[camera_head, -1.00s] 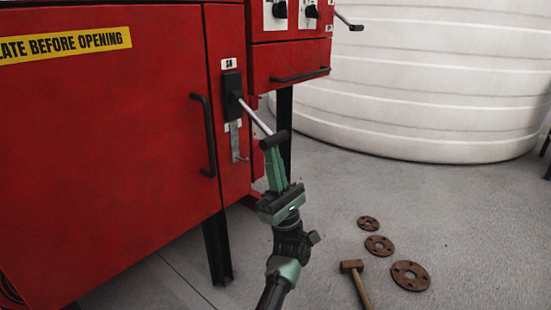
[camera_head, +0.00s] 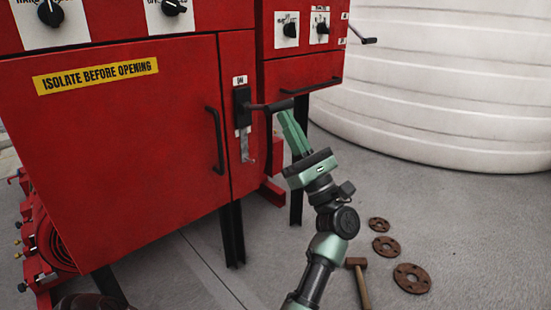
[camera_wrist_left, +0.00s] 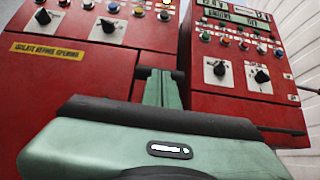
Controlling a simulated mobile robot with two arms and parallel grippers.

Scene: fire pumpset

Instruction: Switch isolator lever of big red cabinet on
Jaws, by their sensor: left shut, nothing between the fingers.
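The big red cabinet (camera_head: 120,130) fills the left of the head view, with a yellow "ISOLATE BEFORE OPENING" label. Its black isolator block (camera_head: 242,107) sits at the right edge under an "ON" plate. The isolator lever (camera_head: 272,106) sticks out from it to the right, about level, ending in a black grip. My left gripper (camera_head: 287,118) is shut and empty, its green fingers just below the lever's grip, apparently touching it. In the left wrist view, the fingers (camera_wrist_left: 162,88) reach up to a black bar (camera_wrist_left: 150,73), seemingly the grip. My right gripper is not in view.
A smaller red cabinet (camera_head: 300,72) with a black handle stands to the right. A white tank (camera_head: 440,90) is behind. A hammer (camera_head: 360,282) and rusty flanges (camera_head: 411,278) lie on the grey floor. A door handle (camera_head: 216,140) sits left of the isolator.

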